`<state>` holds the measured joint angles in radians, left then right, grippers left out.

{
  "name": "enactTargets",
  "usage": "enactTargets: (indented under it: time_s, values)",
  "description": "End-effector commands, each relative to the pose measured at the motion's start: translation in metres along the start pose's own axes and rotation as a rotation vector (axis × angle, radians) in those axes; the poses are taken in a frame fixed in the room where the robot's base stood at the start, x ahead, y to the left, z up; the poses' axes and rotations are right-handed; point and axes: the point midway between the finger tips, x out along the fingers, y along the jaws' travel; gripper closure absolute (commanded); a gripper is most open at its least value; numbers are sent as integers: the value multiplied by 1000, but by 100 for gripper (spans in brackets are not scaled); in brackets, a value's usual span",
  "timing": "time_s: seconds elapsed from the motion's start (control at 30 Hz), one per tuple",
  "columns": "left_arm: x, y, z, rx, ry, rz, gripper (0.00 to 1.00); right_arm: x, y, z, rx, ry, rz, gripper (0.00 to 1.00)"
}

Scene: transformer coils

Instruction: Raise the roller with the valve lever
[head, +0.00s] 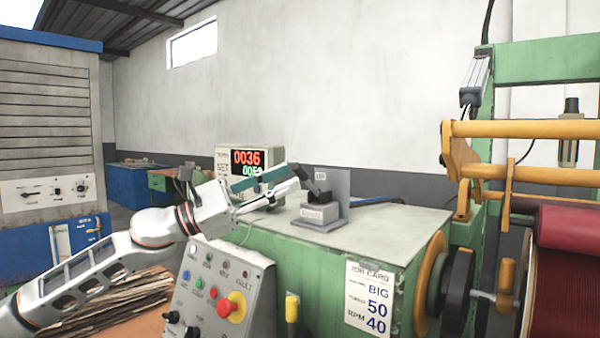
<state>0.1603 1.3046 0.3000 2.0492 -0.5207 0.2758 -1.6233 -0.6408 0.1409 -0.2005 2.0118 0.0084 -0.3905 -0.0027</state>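The valve (319,214) is a small grey block with a label on its front, on the green machine's top. Its black lever (319,196) slants up to the left, in front of an upright plate marked "UP" (338,184). My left gripper (302,176) reaches in from the left, with its fingertips at or just beside the lever's upper end. Whether they touch it, and how far apart they are, I cannot tell. The yellow roller (530,129) lies across the frame at the right, with a second yellow bar (540,175) below it. My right gripper is not in view.
A counter display (226,161) stands behind my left gripper. A sloped control panel (232,290) with a red knob is below my arm. A job card (369,300) hangs on the machine's front. The machine top (385,235) right of the valve is clear. A red coil (570,250) is at far right.

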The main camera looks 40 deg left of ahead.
Motion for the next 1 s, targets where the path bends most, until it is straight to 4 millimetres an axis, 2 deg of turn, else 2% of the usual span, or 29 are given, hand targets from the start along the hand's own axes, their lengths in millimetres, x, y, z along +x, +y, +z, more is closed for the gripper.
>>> enactTargets:
  time_s: [0.03, 0.5, 0.8, 1.0]
  values:
    - [4, 1, 4, 3, -5, 0, 70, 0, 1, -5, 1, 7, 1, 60]
    - [33, 3, 6, 4, -5, 3, 70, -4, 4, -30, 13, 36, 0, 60]
    - [43, 1, 2, 3, -1, 0, 70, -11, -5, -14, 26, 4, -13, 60]
    - [44, 0, 0, 2, 2, -1, 70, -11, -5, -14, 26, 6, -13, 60]
